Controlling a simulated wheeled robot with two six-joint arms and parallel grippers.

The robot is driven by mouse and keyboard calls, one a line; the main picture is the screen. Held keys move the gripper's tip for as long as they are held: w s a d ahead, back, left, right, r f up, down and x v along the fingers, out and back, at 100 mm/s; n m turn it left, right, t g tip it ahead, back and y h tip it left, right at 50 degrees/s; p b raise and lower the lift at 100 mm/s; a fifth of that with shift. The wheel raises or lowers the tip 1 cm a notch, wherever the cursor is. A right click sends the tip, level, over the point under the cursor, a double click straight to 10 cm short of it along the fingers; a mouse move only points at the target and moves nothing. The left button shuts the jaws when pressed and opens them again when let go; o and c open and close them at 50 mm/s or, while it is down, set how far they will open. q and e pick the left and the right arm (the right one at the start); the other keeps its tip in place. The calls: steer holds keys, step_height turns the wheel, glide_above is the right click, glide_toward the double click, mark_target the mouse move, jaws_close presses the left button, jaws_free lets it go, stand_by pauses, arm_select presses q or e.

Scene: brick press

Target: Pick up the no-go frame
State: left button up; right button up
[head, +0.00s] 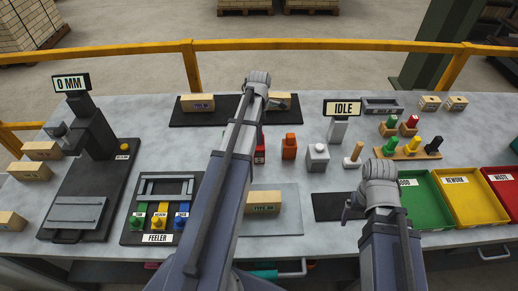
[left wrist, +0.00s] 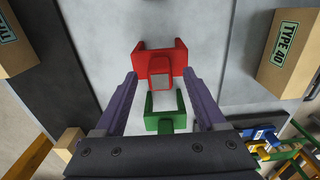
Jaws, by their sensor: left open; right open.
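The no-go frame appears to be the red U-shaped frame (left wrist: 150,66) with a grey top, in the left wrist view. A red part of it (head: 260,152) shows in the head view beside my left arm, which hides the rest. My left gripper (left wrist: 160,76) is open and empty, its purple fingers on either side of the red frame; I cannot tell whether they touch it. A green frame (left wrist: 164,123) stands just below the red one in the left wrist view. My right gripper (head: 348,211) is at a dark mat at front right, small and partly hidden.
An orange block (head: 289,148) and a grey button box (head: 318,157) stand right of the red frame. A TYPE 40 brick (head: 262,207) lies on a grey pad in front. The feeler tray (head: 130,232) is at front left. Coloured bins (head: 468,221) stand at right.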

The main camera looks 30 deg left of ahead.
arm_select(q)
step_height(320, 180, down, 3)
steer(key=shift+r+b, duration=0.2)
steer(key=shift+b, duration=0.6)
arm_select(e)
step_height(320, 180, down, 2)
steer(key=shift+f, duration=0.2)
arm_select(q)
steer(key=shift+r, duration=0.1)
jaws_close()
